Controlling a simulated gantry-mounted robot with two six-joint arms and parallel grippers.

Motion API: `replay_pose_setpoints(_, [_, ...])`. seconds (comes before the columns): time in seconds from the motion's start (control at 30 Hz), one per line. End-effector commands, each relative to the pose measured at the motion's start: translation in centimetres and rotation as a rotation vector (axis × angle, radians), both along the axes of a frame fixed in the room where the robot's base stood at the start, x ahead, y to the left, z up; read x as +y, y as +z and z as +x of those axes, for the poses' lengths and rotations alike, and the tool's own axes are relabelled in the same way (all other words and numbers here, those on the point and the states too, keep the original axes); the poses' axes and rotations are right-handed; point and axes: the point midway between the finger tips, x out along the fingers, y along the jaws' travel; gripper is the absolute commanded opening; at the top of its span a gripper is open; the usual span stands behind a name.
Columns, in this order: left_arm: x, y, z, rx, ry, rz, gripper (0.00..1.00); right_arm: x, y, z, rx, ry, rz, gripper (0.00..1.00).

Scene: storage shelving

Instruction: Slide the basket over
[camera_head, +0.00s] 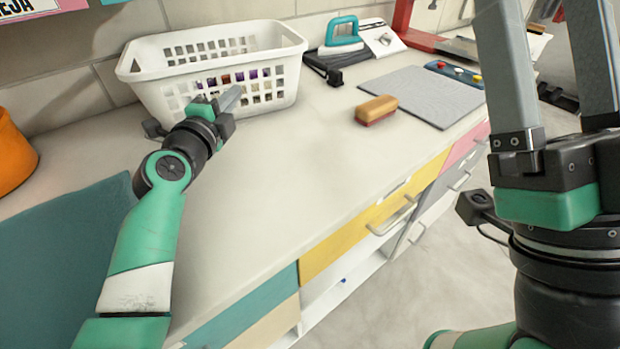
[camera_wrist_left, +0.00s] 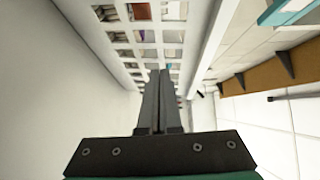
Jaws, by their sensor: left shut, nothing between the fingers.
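The white plastic basket (camera_head: 140,68) stands upright on the counter at the back left, with grid holes in its walls and small dark and coloured items showing through them. My left gripper (camera_head: 236,92) is at the basket's front wall, shut and empty, its fingers pointing toward the wall. In the left wrist view the shut fingers (camera_wrist_left: 160,76) overlap the basket's lattice wall (camera_wrist_left: 118,26); I cannot tell whether they touch it. My right gripper (camera_head: 543,15) is open and empty, held up at the right, off the counter.
Right of the basket are a teal iron (camera_head: 342,33) on a dark item, a wooden brush (camera_head: 376,110) and a grey mat (camera_head: 425,95). An orange container (camera_head: 12,155) stands at the far left. The counter (camera_head: 260,180) in front is clear. A tiled wall rises behind.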

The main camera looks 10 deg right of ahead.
Motion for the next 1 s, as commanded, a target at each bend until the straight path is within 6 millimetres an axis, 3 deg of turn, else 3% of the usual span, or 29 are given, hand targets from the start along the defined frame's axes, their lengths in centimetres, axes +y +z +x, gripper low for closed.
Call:
replay_pose_setpoints(0.37, [0.0, 0.2, 0.0, 0.0, -0.001, 0.0, 0.0, 0.0, 0.1, 0.0, 0.0, 0.001, 0.0, 0.79])
replay_pose_setpoints(0.57, [0.0, 3.4, -0.2, -0.002, 0.0, 0.0, 0.0, 0.0, 1.9, 0.0, 0.001, 0.001, 0.0, 0.79])
replay_pose_setpoints(0.67, [-0.2, 3.7, -0.6, -0.005, -0.008, 0.002, 0.0, 0.0, 1.7, 0.0, 0.0, 0.001, 0.0, 0.79])
replay_pose_setpoints(0.83, [-0.1, 5.0, -1.9, -0.003, -0.001, 0.002, 0.0, 0.0, 1.9, 0.0, 0.001, 0.001, 0.0, 0.79])
replay_pose_setpoints(1.0, [-0.1, 7.5, -3.8, -0.001, 0.002, 0.001, 0.0, 0.0, 3.0, 0.0, 0.001, 0.001, 0.0, 0.79])
